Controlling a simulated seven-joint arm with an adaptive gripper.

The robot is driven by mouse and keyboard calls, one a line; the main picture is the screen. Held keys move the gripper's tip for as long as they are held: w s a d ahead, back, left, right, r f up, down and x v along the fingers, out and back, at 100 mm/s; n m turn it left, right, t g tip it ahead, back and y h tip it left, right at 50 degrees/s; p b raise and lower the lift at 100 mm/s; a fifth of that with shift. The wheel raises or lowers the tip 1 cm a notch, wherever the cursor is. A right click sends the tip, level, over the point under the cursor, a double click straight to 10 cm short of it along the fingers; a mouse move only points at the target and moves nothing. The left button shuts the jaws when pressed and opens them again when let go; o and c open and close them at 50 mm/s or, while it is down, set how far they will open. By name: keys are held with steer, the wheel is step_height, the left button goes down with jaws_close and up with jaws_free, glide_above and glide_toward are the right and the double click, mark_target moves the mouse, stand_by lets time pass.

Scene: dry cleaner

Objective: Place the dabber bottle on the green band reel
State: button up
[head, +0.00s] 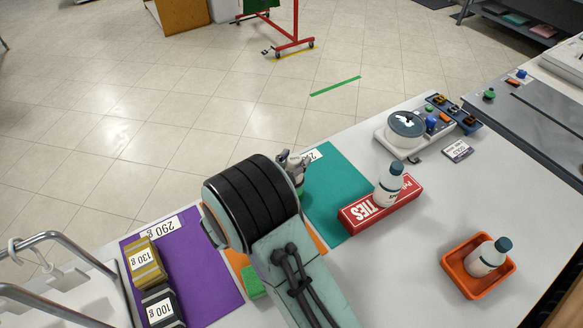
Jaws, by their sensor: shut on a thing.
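My gripper (292,162) is beyond my arm, over the left edge of the teal mat (340,185). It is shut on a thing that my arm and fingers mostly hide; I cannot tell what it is. A bit of green shows just below the fingers, and I cannot tell whether it is the green band reel. One white bottle with a dark teal cap (389,187) stands upright on the red TIES box (352,217), right of my gripper. Another such bottle (487,259) leans in the orange tray (452,265).
A purple mat (215,285) at left holds a yellow 130 g block (145,262) and a black 100 g block (161,306). A green block (254,282) lies on an orange mat beside my arm. A scale (405,124) stands at the back right. The white table between box and tray is clear.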

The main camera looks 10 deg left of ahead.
steer(key=w+f, duration=0.1)
steer(key=w+a+f, duration=0.1)
steer(key=f, duration=0.1)
steer(key=shift+w+f, duration=0.1)
steer(key=shift+w, duration=0.15)
steer(key=shift+w+a+f, duration=0.1)
steer(key=shift+w+f, duration=0.05)
steer(key=shift+f, duration=0.75)
steer(key=shift+w+a+f, duration=0.1)
steer(key=shift+f, duration=0.8)
steer(key=shift+f, duration=0.15)
steer(key=o, duration=1.2)
